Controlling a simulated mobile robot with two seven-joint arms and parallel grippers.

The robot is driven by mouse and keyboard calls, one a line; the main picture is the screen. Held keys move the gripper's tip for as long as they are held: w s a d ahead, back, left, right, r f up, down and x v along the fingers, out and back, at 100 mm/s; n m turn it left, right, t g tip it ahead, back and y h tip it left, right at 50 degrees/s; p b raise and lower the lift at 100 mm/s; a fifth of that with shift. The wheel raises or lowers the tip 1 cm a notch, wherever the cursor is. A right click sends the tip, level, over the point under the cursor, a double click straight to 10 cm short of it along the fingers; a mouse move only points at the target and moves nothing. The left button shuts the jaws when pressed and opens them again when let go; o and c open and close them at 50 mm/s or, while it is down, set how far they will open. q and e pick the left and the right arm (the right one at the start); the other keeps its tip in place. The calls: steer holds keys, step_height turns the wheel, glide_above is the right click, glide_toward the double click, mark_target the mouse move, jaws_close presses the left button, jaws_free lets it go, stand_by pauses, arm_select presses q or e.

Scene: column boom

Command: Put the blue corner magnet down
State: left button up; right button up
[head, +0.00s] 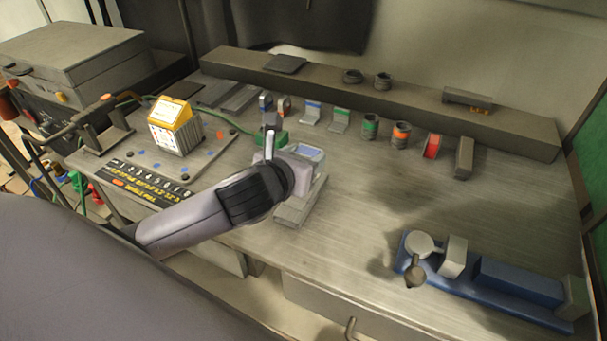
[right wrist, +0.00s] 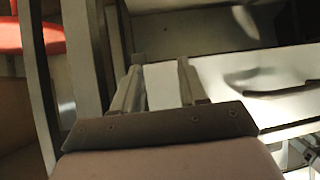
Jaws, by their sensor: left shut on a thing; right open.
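My left gripper (head: 285,152) is over the middle of the metal bench, seen from behind and above. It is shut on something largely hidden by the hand. A pale block with a bluish top (head: 307,153) shows at its fingers and looks like the blue corner magnet. I cannot tell whether it touches the bench or a grey bar (head: 292,214) just below. My right gripper (right wrist: 158,85) shows in the right wrist view, open with nothing between its fingers, in front of a pale drawer-like panel.
Colour-banded brackets and rings (head: 370,127) line the bench before a dark raised ledge (head: 420,107). A yellow-topped block (head: 176,125) stands on a plate at left. A blue fixture (head: 520,283) lies at front right. The bench centre right is clear.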

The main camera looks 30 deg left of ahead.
arm_select(q)
step_height(320, 180, down, 4)
steer(key=shift+f, duration=0.1)
jaws_close()
steer(key=shift+s+f, duration=0.2)
steer(key=shift+f, duration=0.2)
steer(key=o, duration=1.2)
jaws_free()
steer(key=shift+f, duration=0.15)
steer(key=shift+o, duration=1)
steer(key=shift+w, duration=0.15)
steer(key=shift+r, duration=0.2)
steer(key=shift+r, duration=0.1)
steer(key=v, duration=1.2)
